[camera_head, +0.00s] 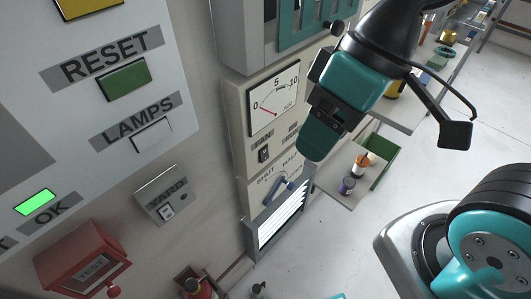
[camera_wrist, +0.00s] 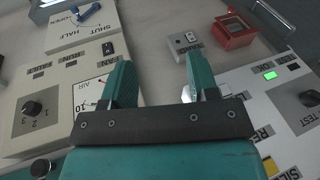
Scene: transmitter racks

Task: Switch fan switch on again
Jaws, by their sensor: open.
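The gauge's red needle points near 0. In the wrist view the switch (camera_wrist: 108,47) shows beyond the left finger; I cannot tell which way it is tipped. My gripper (camera_head: 318,145) is teal, with its fingers just right of the panel in the head view. In the wrist view my gripper (camera_wrist: 160,78) has its two fingers wide apart with nothing between them. No contact with the switch is visible.
Below the fan switch is a blue-handled SHUT/HALF lever (camera_head: 281,184) above a louvred vent (camera_head: 282,218). A YARD switch box (camera_head: 167,195) and a red VENT box (camera_head: 82,262) are on the wall. A shelf with jars (camera_head: 347,185) stands right.

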